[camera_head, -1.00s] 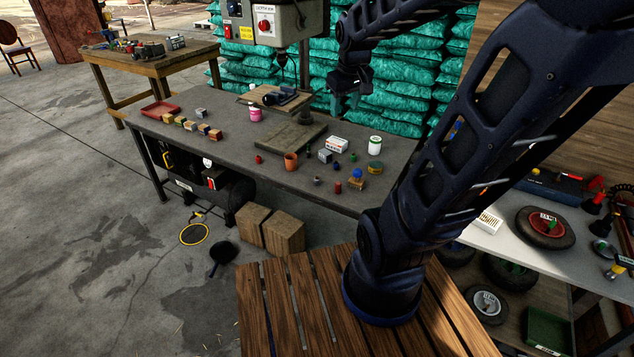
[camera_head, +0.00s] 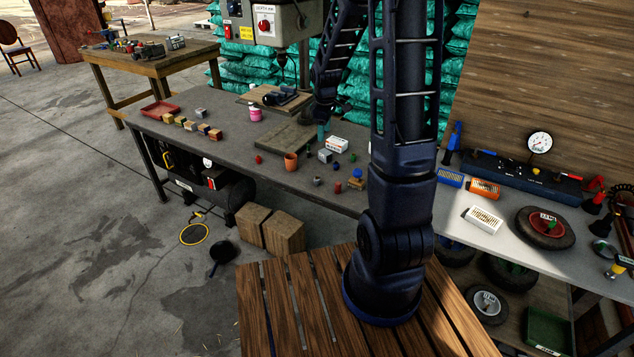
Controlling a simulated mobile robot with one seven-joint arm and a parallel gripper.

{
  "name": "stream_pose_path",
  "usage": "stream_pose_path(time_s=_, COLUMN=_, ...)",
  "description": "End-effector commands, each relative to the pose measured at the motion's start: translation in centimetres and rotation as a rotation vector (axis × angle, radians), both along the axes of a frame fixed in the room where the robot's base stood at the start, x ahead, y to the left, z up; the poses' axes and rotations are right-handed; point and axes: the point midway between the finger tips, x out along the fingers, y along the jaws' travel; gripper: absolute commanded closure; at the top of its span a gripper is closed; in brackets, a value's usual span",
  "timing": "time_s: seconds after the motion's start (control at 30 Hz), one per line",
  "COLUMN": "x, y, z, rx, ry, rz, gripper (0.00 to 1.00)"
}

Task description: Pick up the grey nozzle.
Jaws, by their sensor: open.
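A small grey piece (camera_head: 317,181) stands near the front edge of the grey workbench (camera_head: 225,150); it may be the grey nozzle, but it is too small to be sure. A larger grey block-like piece (camera_head: 325,156) lies a little behind it.
An orange cup (camera_head: 291,161), a red piece (camera_head: 338,187) and a blue-topped piece (camera_head: 356,174) stand close to the small grey piece. A drill press (camera_head: 275,22) rises at the back. My arm hides the bench's right end.

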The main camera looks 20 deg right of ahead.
Motion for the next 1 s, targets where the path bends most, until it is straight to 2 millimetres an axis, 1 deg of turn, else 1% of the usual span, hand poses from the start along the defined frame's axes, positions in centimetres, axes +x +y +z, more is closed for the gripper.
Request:
stream_pose_path(time_s=0.03, x=0.7, y=0.0, z=-1.5, rx=-0.002, ry=0.017, rz=0.030, gripper=0.49)
stream_pose_path(time_s=0.17, x=2.4, y=0.1, z=-5.1, rx=-0.005, ry=0.042, rz=0.114, gripper=0.49)
stream_pose_path(time_s=0.3, x=3.8, y=0.3, z=-9.1, rx=-0.005, ry=0.070, rz=0.204, gripper=0.49)
stream_pose_path(time_s=0.4, x=4.6, y=0.3, z=-11.7, rx=-0.004, ry=0.088, rz=0.263, gripper=0.49)
stream_pose_path(time_s=0.5, x=5.2, y=0.4, z=-13.8, rx=-0.003, ry=0.099, rz=0.308, gripper=0.49)
stream_pose_path(time_s=0.63, x=5.5, y=0.5, z=-15.4, rx=0.000, ry=0.109, rz=0.344, gripper=0.49)
stream_pose_path(time_s=0.87, x=5.6, y=0.5, z=-16.8, rx=0.000, ry=0.112, rz=0.358, gripper=0.49)
stream_pose_path(time_s=1.0, x=5.6, y=0.6, z=-18.5, rx=0.000, ry=0.113, rz=0.358, gripper=0.49)
